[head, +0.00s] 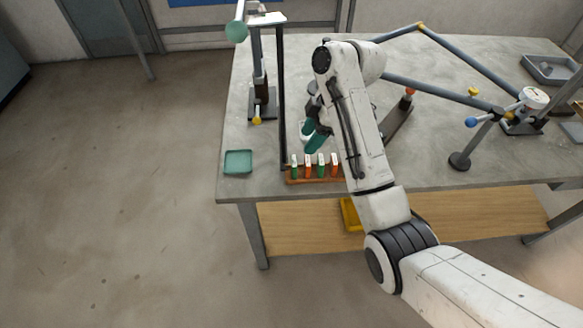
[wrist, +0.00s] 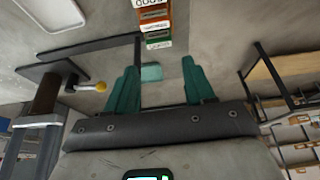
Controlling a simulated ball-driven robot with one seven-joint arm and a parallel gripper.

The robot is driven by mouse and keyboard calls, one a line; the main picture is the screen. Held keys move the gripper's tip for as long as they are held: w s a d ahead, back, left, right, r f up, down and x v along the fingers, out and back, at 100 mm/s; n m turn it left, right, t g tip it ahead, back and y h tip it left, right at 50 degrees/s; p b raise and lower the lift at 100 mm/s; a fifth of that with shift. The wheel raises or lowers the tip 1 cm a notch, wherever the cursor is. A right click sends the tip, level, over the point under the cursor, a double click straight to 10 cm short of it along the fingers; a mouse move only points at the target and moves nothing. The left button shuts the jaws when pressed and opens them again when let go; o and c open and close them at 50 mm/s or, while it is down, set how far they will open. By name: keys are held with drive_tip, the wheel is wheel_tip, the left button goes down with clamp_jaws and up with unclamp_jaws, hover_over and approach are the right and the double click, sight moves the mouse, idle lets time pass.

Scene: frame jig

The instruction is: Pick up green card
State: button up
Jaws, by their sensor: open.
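Several small cards stand upright in a row in a brown wooden rack (head: 318,181) at the table's front edge. In the head view, a green card (head: 294,169) is at the left end and another green card (head: 320,169) is third from the left. An orange card (head: 307,170) stands between them, and another orange card (head: 334,170) is at the right end. All have pale top edges. My gripper (head: 315,141), with teal fingers, is open and empty just above and behind the rack. In the wrist view my gripper (wrist: 160,78) has its fingers wide apart, and the cards show at the top.
A teal tray (head: 238,168) lies left of the rack. A dark upright post (head: 282,100) stands close to my gripper's left. A stand with a yellow knob (head: 257,120) is behind the tray. Bars with coloured knobs and a white gauge (head: 533,98) occupy the right side.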

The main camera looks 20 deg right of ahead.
sight(294, 161)
drive_tip(key=x, duration=0.5)
drive_tip(key=shift+s+d+f, duration=0.1)
drive_tip(key=shift+f, duration=0.05)
drive_tip(key=shift+p+x, duration=0.6)
drive_tip(key=shift+x, duration=2.15)
drive_tip(key=c, duration=0.7)
